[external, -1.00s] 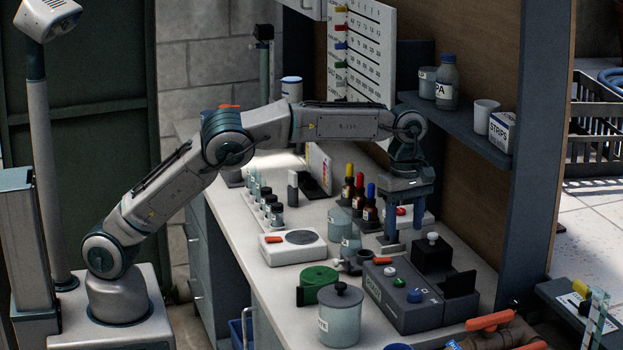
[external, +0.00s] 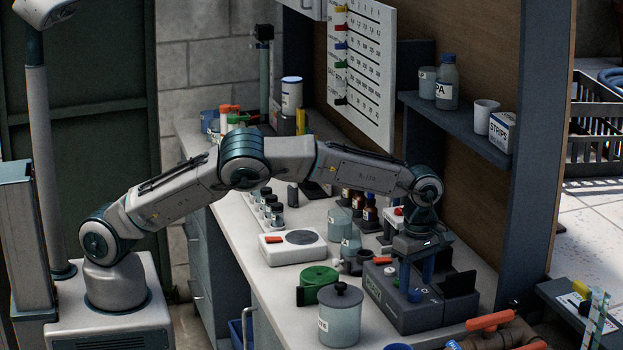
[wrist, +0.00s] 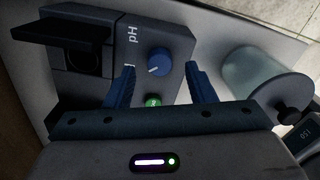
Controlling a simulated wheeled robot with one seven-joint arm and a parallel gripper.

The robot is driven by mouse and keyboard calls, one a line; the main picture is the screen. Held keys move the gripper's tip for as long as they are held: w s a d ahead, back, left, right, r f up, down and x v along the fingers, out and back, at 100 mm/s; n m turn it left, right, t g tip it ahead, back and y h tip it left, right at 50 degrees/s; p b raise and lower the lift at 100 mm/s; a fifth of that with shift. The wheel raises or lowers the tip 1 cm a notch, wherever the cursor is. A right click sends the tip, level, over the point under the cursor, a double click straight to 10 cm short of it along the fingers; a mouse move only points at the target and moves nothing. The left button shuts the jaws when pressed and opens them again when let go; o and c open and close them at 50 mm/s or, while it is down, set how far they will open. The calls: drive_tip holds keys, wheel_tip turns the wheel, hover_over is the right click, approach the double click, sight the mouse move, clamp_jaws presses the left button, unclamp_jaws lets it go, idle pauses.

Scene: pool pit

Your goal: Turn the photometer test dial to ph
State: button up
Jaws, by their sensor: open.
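The photometer (external: 384,303) is a dark grey box on the bench; its top also shows in the wrist view (wrist: 178,38). Its blue test dial (wrist: 159,61) has a white pointer line aimed to the lower left in the wrist view. A white "pH" label (wrist: 132,33) is printed up and left of the dial; another label is mostly hidden by a finger. My gripper (external: 416,281) is open and points down over the photometer. In the wrist view my gripper (wrist: 160,70) has its two fingers on either side of the dial; I cannot tell whether they touch it.
A green button (wrist: 152,101) sits close to the dial. A black flap (external: 460,284) stands at the photometer's right. A lidded jar (external: 340,318) and a green round item (external: 319,279) stand to its left. The shelf (external: 457,127) is above and behind.

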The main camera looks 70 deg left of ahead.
sight(415, 295)
drive_tip(key=shift+f, duration=1.15)
drive_tip(key=c, duration=1)
drive_tip(key=shift+o, duration=0.2)
